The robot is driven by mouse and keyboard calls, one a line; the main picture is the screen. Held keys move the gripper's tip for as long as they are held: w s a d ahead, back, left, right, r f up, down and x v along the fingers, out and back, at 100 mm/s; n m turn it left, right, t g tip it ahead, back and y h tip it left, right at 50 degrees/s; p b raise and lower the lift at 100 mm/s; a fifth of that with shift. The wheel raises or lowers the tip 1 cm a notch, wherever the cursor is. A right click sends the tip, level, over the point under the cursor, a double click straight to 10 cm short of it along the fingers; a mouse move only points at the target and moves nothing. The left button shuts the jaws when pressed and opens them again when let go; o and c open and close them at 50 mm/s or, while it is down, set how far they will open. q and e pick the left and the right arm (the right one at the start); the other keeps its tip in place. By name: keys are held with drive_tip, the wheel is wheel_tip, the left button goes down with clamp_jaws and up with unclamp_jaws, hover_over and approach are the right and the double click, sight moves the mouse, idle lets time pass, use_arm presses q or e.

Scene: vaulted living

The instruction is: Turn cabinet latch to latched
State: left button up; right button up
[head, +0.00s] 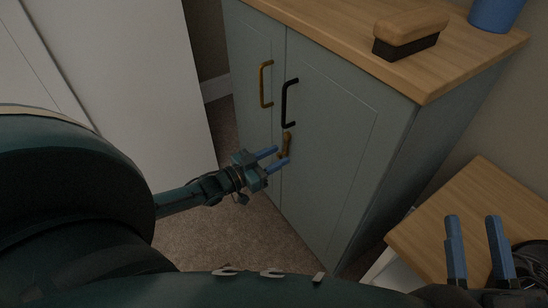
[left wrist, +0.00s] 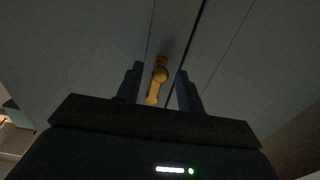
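The cabinet (head: 335,130) is grey-green with two doors, one with a brass handle (head: 264,84) and one with a black handle (head: 286,104). The small brass latch (head: 286,142) sits below the black handle by the seam between the doors. In the left wrist view the latch (left wrist: 158,78) lies between the two blue fingers, its lever running down the picture. My left gripper (head: 279,158) is open at the latch, with a gap visible on both sides of it. My right gripper (head: 476,248) is open and empty at the lower right, away from the cabinet doors.
A wood-handled brush (head: 408,32) and a blue container (head: 495,14) stand on the wooden cabinet top (head: 335,28). A lower wooden surface (head: 480,205) is at the right, near my right gripper. Carpet (head: 235,235) is clear below the doors.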

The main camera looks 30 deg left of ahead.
use_arm(q)
clamp_jaws()
